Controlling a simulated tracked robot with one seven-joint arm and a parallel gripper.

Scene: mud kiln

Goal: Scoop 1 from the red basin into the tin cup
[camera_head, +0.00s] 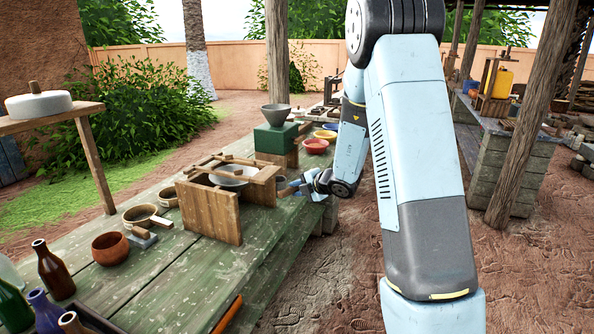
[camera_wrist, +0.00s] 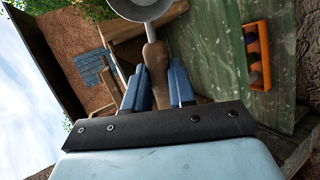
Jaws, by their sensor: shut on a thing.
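My gripper (camera_head: 308,186) is at the table's right edge, just right of the wooden frame. In the wrist view, my gripper (camera_wrist: 157,84) is shut on the brown wooden handle of a grey round-bowled scoop (camera_wrist: 142,8). The scoop's bowl is partly cut off at the top, and its contents cannot be told. In the head view only part of the handle (camera_head: 289,191) shows clearly. The red basin (camera_head: 316,147) stands on the table beyond my gripper; its contents are too small to tell. A grey flared vessel (camera_head: 275,112) sits on a green box; I cannot tell whether it is the tin cup.
A blue bowl (camera_head: 325,135) is behind the red basin. Pots and bottles (camera_head: 54,270) fill the near left. An orange tray (camera_wrist: 266,55) lies on the green table.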

